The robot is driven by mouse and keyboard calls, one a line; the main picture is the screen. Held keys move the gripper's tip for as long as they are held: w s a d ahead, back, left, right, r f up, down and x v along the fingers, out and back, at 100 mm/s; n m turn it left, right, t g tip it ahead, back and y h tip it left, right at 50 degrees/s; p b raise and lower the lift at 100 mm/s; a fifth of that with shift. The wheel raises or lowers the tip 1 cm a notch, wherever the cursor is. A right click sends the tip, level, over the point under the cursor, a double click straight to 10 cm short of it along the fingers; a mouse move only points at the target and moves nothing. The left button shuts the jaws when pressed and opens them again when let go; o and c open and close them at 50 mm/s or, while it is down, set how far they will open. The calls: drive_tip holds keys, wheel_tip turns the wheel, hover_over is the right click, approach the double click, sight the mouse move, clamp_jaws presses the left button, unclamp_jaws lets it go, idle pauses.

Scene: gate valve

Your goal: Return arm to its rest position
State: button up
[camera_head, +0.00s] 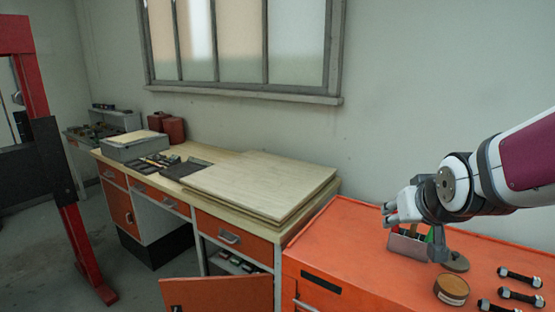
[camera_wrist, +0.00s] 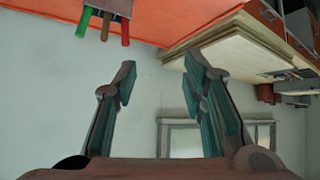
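My arm reaches in from the right edge in the head view. My gripper (camera_head: 390,213) is above the orange cabinet (camera_head: 352,268), its fingers pointing left. In the wrist view, which is upside down, its two fingers (camera_wrist: 160,72) are spread wide with nothing between them. A small holder (camera_head: 408,246) with red and green handles stands on the cabinet below the gripper. It also shows at the top of the wrist view (camera_wrist: 108,6). A grey metal piece with a round base (camera_head: 456,262) is beside it, partly hidden by my arm.
A round brown tin (camera_head: 451,289) and several dark bolts (camera_head: 520,278) lie on the cabinet's right part. A workbench with stacked boards (camera_head: 262,180) stands to the left, a lower orange door (camera_head: 218,293) open. A red frame (camera_head: 72,220) is far left. The space above the cabinet's left part is clear.

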drive_tip(key=s+a+g, duration=0.2)
drive_tip(key=s, duration=0.8)
drive_tip(key=s+a+r+g+y, duration=0.1)
drive_tip(key=s+a+g, duration=0.1)
drive_tip(key=s, duration=0.8)
drive_tip(key=shift+s+a+r+n+b, duration=0.2)
drive_tip(key=shift+s+a+n+b, duration=0.15)
drive_tip(key=shift+a, duration=0.5)
